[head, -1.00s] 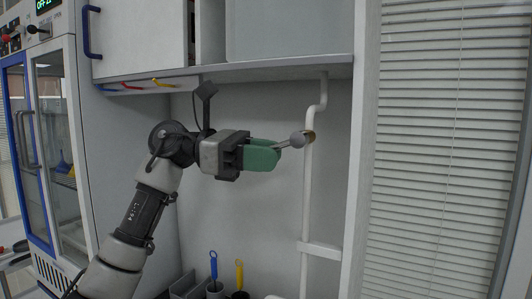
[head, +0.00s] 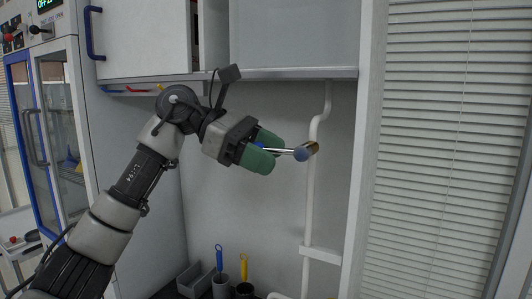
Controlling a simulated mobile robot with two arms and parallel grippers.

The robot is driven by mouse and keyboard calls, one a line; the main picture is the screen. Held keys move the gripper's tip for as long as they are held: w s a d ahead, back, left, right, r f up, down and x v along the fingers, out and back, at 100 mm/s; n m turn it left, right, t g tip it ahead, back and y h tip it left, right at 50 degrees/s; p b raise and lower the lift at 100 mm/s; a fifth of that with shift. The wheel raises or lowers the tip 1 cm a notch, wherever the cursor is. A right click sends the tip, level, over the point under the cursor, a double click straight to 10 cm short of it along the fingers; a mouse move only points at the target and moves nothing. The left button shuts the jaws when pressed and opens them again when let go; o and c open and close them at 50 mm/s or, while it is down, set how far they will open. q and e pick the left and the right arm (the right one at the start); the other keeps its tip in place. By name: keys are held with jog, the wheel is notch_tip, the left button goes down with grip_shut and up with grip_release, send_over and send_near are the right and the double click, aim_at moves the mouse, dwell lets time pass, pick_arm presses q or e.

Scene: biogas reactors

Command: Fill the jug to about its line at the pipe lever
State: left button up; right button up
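The pipe lever (head: 284,151) is a thin metal rod on a brass-and-grey fitting (head: 306,152) at the white pipe (head: 311,190). Its rod runs left from the fitting, nearly level. My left gripper (head: 262,151) has green fingers, one above and one below the lever's left end, where a bit of blue shows between them. The fingers look closed on that end. My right gripper is not in view. No jug with a line is in view.
A shelf edge (head: 270,74) runs above the arm. A white post (head: 366,180) and blinds (head: 440,150) are at the right.

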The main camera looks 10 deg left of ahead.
pick_arm(q)
jog(key=b+v, duration=0.2)
jog(key=v, duration=0.8)
jog(key=shift+a+r, duration=0.15)
jog(key=shift+a, duration=0.25)
dwell(1.2)
